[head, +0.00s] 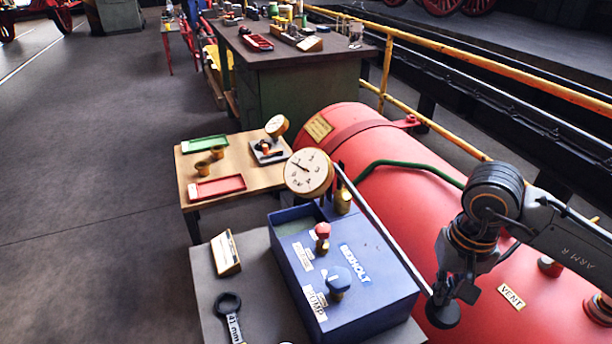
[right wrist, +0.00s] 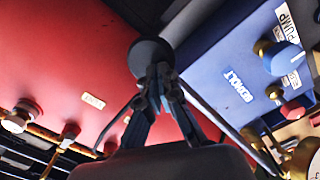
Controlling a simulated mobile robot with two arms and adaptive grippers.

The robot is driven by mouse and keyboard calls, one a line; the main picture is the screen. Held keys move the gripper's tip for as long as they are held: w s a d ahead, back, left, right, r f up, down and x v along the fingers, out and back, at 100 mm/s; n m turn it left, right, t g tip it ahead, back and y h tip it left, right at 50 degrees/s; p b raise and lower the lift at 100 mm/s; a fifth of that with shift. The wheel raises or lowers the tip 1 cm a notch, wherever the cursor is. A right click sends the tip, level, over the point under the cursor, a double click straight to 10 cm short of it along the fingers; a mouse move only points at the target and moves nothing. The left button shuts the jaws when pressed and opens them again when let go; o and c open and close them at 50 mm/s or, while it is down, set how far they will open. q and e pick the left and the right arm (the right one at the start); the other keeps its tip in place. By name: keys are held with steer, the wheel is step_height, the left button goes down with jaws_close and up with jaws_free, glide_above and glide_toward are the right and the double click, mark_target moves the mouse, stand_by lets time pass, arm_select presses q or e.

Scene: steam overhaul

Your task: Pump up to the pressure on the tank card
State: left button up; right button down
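The blue pump box (head: 376,285) stands on a grey bench, with a blue knob (head: 339,279) beside the PUMP label and a red knob (head: 322,231). A round white gauge (head: 309,173) stands at its far end; its reading is too small to tell. A long metal lever (head: 385,228) slants from there toward my right gripper (head: 447,300). My right gripper's fingers are closed on a black round grip (right wrist: 150,50) at the lever's end. The red tank (head: 400,160) carries a yellowish card (head: 319,127), its writing unreadable. My left gripper is out of view.
A small card stand (head: 226,253) and a 41 mm wrench (head: 230,318) lie on the grey bench (head: 262,325). A wooden table (head: 185,170) behind holds green and red trays. A VENT label (head: 511,297) is on the tank. Yellow rails run behind; floor at left is clear.

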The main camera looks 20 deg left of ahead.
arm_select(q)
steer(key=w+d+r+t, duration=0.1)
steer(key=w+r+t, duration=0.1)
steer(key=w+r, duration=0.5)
arm_select(e)
steer(key=shift+s+f, duration=0.1)
steer(key=shift+f, duration=0.35)
steer(key=shift+r, duration=0.45)
steer(key=r, duration=0.2)
steer(key=r+p, duration=0.1)
steer(key=r, duration=0.1)
steer(key=r+p, duration=0.1)
steer(key=shift+s+d+r, duration=0.1)
steer(key=shift+d+r, duration=0.2)
steer(key=shift+r, duration=0.1)
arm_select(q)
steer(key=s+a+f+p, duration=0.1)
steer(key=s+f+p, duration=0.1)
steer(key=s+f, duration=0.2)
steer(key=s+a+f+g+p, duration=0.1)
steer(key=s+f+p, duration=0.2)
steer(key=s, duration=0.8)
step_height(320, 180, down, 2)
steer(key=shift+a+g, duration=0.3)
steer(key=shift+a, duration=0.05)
arm_select(e)
step_height(320, 180, up, 9)
steer(key=shift+w+r, duration=0.2)
steer(key=shift+w, duration=0.15)
